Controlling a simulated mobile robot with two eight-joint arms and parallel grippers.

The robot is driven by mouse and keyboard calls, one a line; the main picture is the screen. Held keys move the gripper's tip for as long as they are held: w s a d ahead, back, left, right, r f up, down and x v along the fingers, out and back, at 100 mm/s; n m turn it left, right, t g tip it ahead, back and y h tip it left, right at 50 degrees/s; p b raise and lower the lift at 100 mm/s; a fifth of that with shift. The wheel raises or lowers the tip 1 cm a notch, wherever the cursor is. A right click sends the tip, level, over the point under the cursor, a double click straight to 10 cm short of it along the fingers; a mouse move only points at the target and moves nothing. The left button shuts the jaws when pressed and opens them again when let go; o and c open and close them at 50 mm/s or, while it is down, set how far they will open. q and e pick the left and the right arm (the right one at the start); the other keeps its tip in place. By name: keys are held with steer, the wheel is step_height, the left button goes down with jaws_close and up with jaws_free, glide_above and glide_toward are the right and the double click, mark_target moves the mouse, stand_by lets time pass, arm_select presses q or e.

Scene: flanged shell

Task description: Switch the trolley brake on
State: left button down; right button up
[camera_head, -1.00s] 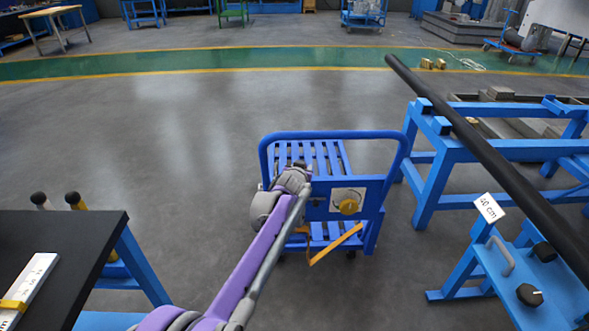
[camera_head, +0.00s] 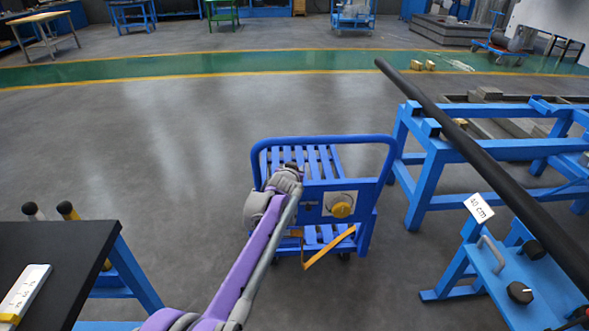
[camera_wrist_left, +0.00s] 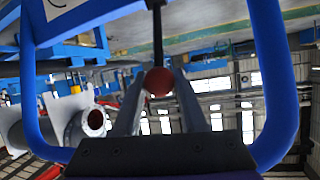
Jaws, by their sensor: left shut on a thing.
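The blue trolley (camera_head: 366,230) stands on the floor in the middle of the head view, with its looped push handle (camera_head: 330,140) upright. A white plate with a yellow knob (camera_head: 341,206) is on its panel. An orange-yellow bar (camera_head: 331,247) slants below. My left gripper reaches to the left part of the panel; its fingertips are hidden there by my arm. In the left wrist view my left gripper (camera_wrist_left: 158,88) is shut on a red ball knob (camera_wrist_left: 158,81) on a thin black rod (camera_wrist_left: 157,38). The blue handle loop (camera_wrist_left: 272,80) surrounds it. My right gripper is not in view.
A black pipe (camera_head: 450,135) lies across blue stands (camera_head: 430,185) at the right. A blue bench with black knobs (camera_head: 495,265) is at front right. A black-topped table (camera_head: 70,255) is at front left. Grey floor left of the trolley is clear.

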arm_select(q)
steer(key=shift+c, duration=2.3)
jaws_free()
steer(key=shift+w+a, duration=0.1)
steer(key=shift+a, duration=0.2)
steer(key=shift+d, duration=0.1)
steer(key=shift+s+r, duration=0.1)
steer(key=shift+s, duration=0.15)
steer(key=p+v, duration=0.2)
steer(key=v, duration=0.8)
steer(key=shift+s+r, duration=0.1)
steer(key=shift+s, duration=0.05)
